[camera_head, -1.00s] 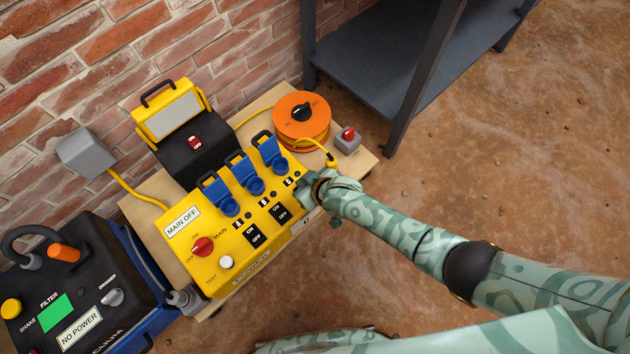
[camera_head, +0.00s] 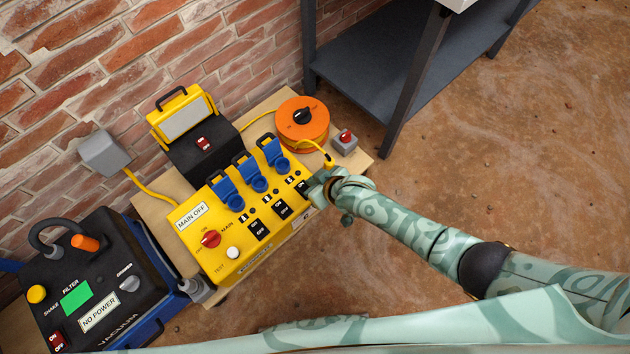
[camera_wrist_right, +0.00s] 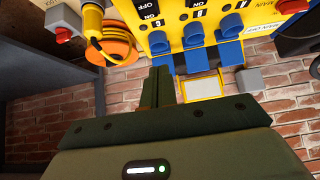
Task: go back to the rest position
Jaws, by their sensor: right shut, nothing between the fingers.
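My right gripper (camera_head: 318,188) is at the right end of the yellow power box (camera_head: 215,262), in front of its rightmost black switch. In the right wrist view its fingers (camera_wrist_right: 158,90) are together with nothing between them, and the box's switch face (camera_wrist_right: 172,18) lies beyond them. I cannot tell from these views whether the fingers touch the box. My right arm reaches in from the right edge of the head view. My left gripper is not in view.
The box stands on a wooden board (camera_head: 152,208) with an orange cable reel (camera_head: 316,122), a small red-knobbed box (camera_head: 344,142) and a work lamp (camera_head: 186,118). A vacuum (camera_head: 130,262) labelled NO POWER is at left. A grey shelf (camera_head: 372,75) stands behind. Floor at right is clear.

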